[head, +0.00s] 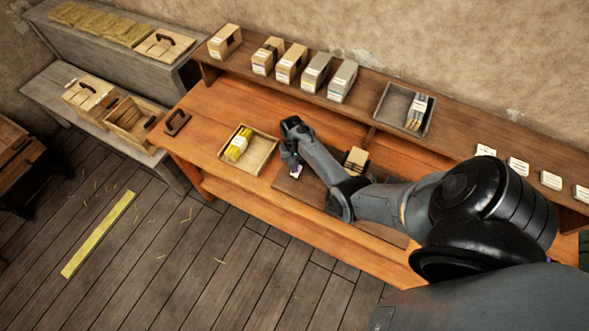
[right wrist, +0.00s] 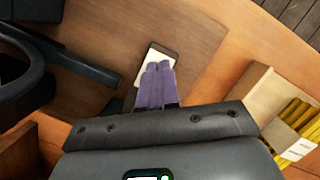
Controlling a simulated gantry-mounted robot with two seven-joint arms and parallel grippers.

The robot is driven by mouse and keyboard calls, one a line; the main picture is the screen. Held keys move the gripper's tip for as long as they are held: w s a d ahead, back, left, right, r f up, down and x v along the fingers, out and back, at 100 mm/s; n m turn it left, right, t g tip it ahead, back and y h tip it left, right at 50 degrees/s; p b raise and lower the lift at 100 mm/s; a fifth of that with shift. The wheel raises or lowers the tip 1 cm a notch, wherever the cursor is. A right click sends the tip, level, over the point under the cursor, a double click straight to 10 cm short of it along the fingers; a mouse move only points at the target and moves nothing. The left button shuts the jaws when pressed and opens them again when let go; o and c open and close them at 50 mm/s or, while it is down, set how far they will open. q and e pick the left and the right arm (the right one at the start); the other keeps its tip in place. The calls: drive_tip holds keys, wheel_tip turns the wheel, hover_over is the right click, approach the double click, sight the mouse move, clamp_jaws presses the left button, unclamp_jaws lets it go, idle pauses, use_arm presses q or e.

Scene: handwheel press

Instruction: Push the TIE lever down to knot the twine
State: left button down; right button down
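I cannot make out a TIE lever, a press or twine in either view. My right gripper (head: 294,171) is low over a brown board (head: 312,191) on the orange workbench. In the right wrist view its two purple fingers (right wrist: 155,84) lie side by side, closed together. A small white-topped piece with a dark edge (right wrist: 157,56) shows just past the fingertips, partly covered by them. I cannot tell whether the fingers touch it. My left gripper is not in view.
A tray (head: 262,163) with yellow bundles stands left of the gripper. A dark-handled item (head: 177,122) lies at the bench's left end. A small tan block (head: 356,158) stands behind my forearm. The back shelf holds several boxes (head: 290,62), a grey tray (head: 381,106) and white cards (head: 518,166).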

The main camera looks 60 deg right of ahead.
drive_tip(key=shift+w+d+r+b, duration=0.1)
drive_tip(key=shift+w+d+b, duration=0.3)
drive_tip(key=shift+d, duration=0.05)
drive_tip(key=shift+w+d+r, duration=0.15)
drive_tip(key=shift+w+d, duration=0.15)
drive_tip(key=shift+w, duration=0.05)
drive_tip(key=shift+w+d+r, duration=0.15)
drive_tip(key=shift+d, duration=0.15)
drive_tip(key=shift+r, duration=0.4)
drive_tip(key=v, duration=1)
drive_tip(key=shift+w, duration=0.2)
